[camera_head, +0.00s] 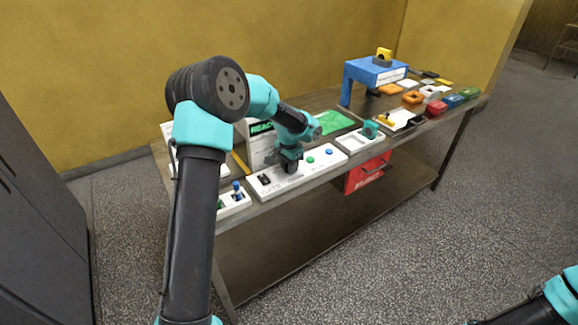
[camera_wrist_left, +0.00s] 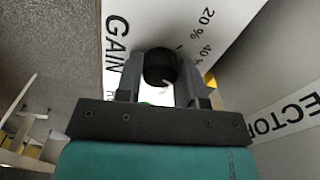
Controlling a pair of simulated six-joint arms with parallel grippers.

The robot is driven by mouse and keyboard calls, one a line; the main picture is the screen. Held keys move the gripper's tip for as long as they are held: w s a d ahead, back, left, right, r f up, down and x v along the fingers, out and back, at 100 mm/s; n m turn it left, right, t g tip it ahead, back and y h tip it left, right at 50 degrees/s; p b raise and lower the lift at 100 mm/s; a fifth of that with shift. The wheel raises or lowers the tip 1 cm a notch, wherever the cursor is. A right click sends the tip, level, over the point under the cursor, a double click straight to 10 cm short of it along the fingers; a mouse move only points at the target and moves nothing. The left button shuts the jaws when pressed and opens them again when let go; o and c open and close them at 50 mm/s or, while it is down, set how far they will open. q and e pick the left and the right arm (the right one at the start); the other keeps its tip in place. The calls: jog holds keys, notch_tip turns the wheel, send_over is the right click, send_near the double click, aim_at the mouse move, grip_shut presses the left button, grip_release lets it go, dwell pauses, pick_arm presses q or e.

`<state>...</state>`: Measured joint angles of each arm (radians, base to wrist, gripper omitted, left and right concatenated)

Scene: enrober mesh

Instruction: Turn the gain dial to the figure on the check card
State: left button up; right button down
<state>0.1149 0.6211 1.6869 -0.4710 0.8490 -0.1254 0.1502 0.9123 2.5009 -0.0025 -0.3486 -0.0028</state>
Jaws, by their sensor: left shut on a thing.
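The gain dial (camera_wrist_left: 160,66) is a round black knob with a pale pointer mark, on a white panel (camera_wrist_left: 125,15) lettered GAIN. Percent figures, 20 and 40 among them, are printed beside the dial. My left gripper (camera_wrist_left: 160,76) is shut on the dial, one finger on each side. In the head view my left gripper (camera_head: 290,163) reaches down to the white control panel (camera_head: 318,170) and hides the dial. I cannot tell which pale sheet is the check card, and no figure on one is readable. My right gripper is out of view.
A blue stand (camera_head: 375,73) and several coloured blocks occupy the table's far right. A green mat (camera_head: 335,122) lies behind the panel. A white lettered box (camera_head: 262,148) stands close behind my left gripper. A red bin (camera_head: 368,172) hangs below the front edge.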

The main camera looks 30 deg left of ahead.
pick_arm(q)
jog(key=m, duration=0.3)
jog(key=shift+m, duration=2.2)
jog(key=o, duration=0.9)
notch_tip(320, 180, up, 17)
jog(key=shift+r, duration=0.2)
